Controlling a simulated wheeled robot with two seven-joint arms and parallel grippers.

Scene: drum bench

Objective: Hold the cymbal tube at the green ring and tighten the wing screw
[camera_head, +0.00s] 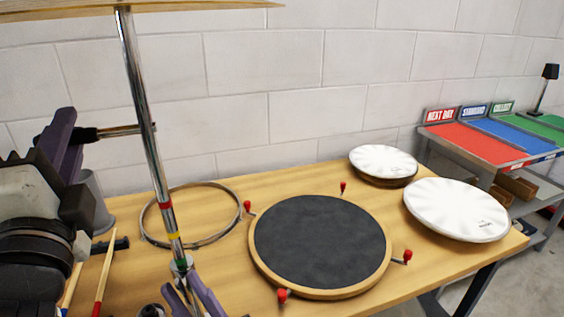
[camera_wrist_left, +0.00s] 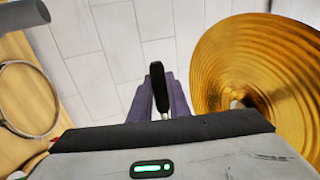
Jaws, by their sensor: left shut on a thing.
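The cymbal tube (camera_head: 146,140) is a shiny, slightly tilted metal pole with red, yellow and green (camera_head: 180,266) rings near its lower end. A thin rod with a black handle (camera_head: 87,134) sticks out from its left side. My left gripper (camera_head: 74,136) is shut on this handle, which stands between its purple fingers in the left wrist view (camera_wrist_left: 160,88). My right gripper (camera_head: 192,290) is at the bottom edge, its purple fingers close to the tube just below the green ring. A metal collar (camera_head: 182,267) sits there. The wing screw is not clearly visible.
The golden cymbal (camera_head: 190,7) is at the tube's top. On the wooden bench lie a metal hoop (camera_head: 147,231), a dark round pad (camera_head: 320,245) with red-tipped clamps, white drumheads (camera_head: 457,209) and sticks (camera_head: 103,265). A coloured rack (camera_head: 475,145) stands right.

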